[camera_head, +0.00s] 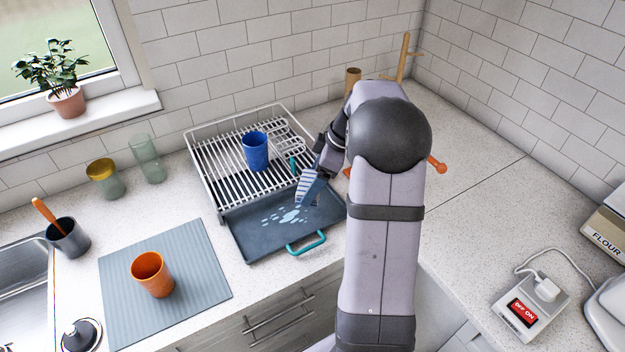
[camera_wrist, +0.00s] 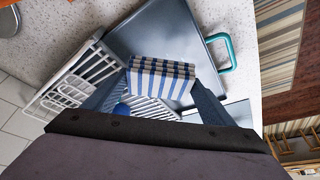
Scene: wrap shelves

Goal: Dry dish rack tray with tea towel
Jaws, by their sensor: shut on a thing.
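The dark grey dish rack tray (camera_head: 258,236) is pulled out from under the white rack (camera_head: 205,180), with a teal handle (camera_head: 305,244) at its front. Pale blue water patches (camera_head: 290,215) lie on the tray. My gripper (camera_head: 312,178) is over the right part of the tray, shut on a folded blue-and-white striped tea towel (camera_head: 308,190). In the wrist view the towel (camera_wrist: 160,80) sits between the fingers above the tray (camera_wrist: 165,35). Whether the towel touches the tray I cannot tell.
A blue cup (camera_head: 256,152) stands in the rack. An orange cup (camera_head: 151,275) stands on a grey ribbed mat (camera_head: 205,262) left of the tray. Two glasses (camera_head: 146,160) (camera_head: 104,180) stand behind it. The counter right of my arm is largely clear.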

